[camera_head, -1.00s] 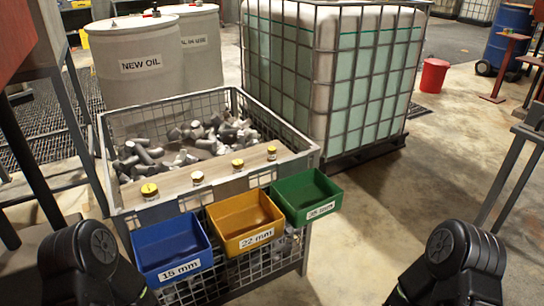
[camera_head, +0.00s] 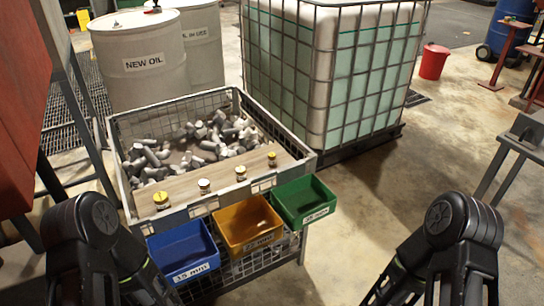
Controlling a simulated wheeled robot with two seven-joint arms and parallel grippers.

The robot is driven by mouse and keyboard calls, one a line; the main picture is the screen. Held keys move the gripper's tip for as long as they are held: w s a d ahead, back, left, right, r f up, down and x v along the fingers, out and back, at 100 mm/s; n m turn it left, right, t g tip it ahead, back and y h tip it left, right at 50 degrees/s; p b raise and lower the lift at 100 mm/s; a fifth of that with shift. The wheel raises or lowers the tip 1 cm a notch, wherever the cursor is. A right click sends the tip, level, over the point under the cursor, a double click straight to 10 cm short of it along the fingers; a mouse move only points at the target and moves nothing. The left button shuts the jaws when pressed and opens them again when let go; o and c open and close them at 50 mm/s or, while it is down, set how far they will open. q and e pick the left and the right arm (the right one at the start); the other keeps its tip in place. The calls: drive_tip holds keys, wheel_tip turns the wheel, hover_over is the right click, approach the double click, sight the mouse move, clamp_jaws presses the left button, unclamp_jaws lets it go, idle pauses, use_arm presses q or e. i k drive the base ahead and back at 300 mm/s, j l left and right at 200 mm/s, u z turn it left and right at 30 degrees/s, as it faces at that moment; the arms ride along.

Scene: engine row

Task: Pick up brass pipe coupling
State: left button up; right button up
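Several small brass-coloured couplings stand in a row on the wooden board (camera_head: 220,183) along the front of a wire crate. The front-left one (camera_head: 161,200) is yellow brass. Another (camera_head: 204,185) looks paler on top, and two more (camera_head: 241,173) (camera_head: 272,159) stand further right. Which one is the pipe coupling cannot be told by shape at this size. My arms enter at the lower left and lower right, well short of the couplings. Both grippers are out of view below the frame.
The wire crate (camera_head: 119,160) holds many grey metal fittings (camera_head: 200,140) behind the board. Blue (camera_head: 183,243), yellow (camera_head: 245,222) and green (camera_head: 304,198) bins hang on its front. White drums (camera_head: 142,65) and a caged tank (camera_head: 335,75) stand behind.

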sight(271, 156)
drive_tip(key=i+l, duration=0.2)
drive_tip(key=l, duration=0.15)
drive_tip(key=i+l+u, duration=0.1)
drive_tip(key=l, duration=0.25)
drive_tip(key=i+l, duration=0.3)
drive_tip(key=i+l+u, duration=0.1)
drive_tip(key=l, duration=0.35)
drive_tip(key=i+l, duration=0.3)
drive_tip(key=i+l+u, duration=0.1)
drive_tip(key=l, duration=0.35)
drive_tip(key=i+l, duration=0.2)
drive_tip(key=l, duration=0.2)
drive_tip(key=i+u, duration=0.05)
